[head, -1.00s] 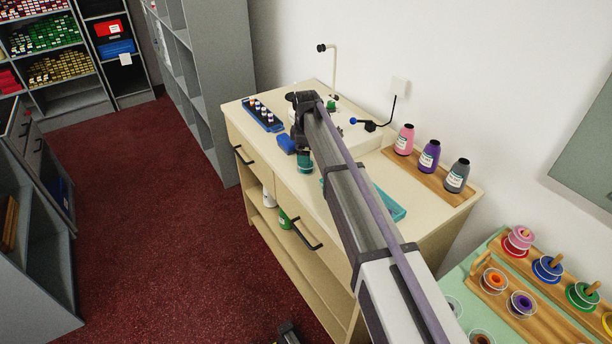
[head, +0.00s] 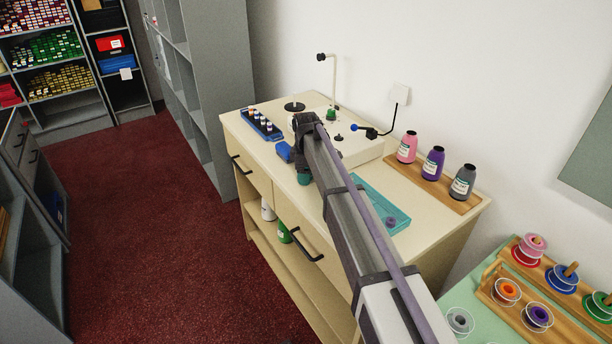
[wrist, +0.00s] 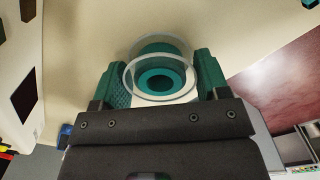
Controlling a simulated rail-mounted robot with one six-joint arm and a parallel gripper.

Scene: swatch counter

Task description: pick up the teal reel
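The teal reel (wrist: 158,80) has clear flanges and a teal wound core. In the wrist view it lies between the two fingers of my gripper (wrist: 160,80), its near flange facing the camera. The fingers are set wide, one on each side, very close to the flange edges; I see no clear grip on it. In the head view the teal reel (head: 304,178) shows partly below my gripper (head: 303,158), near the counter's front edge. My arm hides part of it.
The counter (head: 260,160) also holds a blue rack of small bottles (head: 262,125), a small blue object (head: 284,151), a teal tray (head: 388,208) and a white machine (head: 355,145). Thread cones stand on a wooden board (head: 452,187). More reels sit on a rack (head: 490,290) at right.

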